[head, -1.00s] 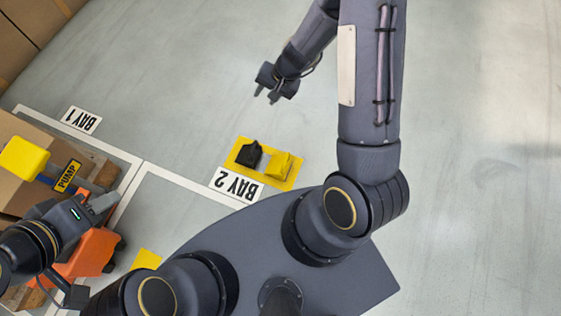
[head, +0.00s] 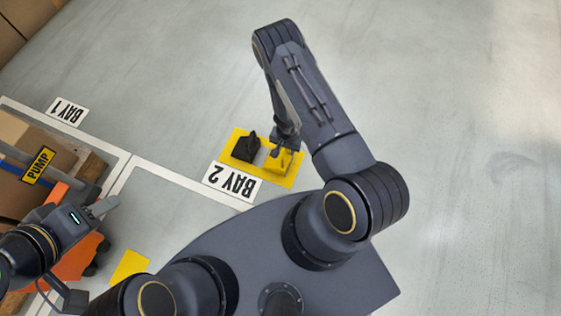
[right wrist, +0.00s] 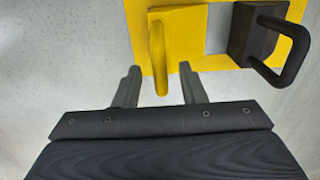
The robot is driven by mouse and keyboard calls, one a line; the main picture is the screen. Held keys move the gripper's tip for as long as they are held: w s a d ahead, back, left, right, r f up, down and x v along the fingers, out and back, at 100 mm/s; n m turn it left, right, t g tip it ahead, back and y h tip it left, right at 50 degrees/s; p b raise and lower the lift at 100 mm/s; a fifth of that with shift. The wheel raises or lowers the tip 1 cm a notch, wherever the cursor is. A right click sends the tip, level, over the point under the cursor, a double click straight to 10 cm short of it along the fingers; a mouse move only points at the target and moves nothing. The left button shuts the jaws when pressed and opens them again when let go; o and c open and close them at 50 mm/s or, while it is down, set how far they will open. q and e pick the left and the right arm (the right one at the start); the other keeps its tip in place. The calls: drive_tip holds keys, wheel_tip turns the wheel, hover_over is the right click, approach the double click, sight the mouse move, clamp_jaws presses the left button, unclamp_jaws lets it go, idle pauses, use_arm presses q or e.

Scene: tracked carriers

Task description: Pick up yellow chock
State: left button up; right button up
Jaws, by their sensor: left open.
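The yellow chock (head: 279,159) sits on a yellow floor plate (head: 284,183) behind the BAY 2 sign, partly hidden by my right gripper (head: 283,146) in the head view. In the right wrist view the yellow chock (right wrist: 181,34) has an upright handle (right wrist: 160,62) pointing toward me. My right gripper's fingers (right wrist: 160,84) are open, one on each side of the handle, with gaps on both sides. A black chock (head: 245,148) with a handle stands to the left. My left gripper (head: 108,208) is open beside the orange cart, far from the chocks.
At left are a cardboard box with a PUMP label (head: 39,165) and an orange cart (head: 75,262). Signs read BAY 1 (head: 67,112) and BAY 2 (head: 233,182). A yellow floor patch (head: 130,266) lies near my base. The floor at right is clear.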

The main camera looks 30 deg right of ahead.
wheel_tip(320, 180, down, 2)
clamp_jaws()
idle(0.3)
idle(1.3)
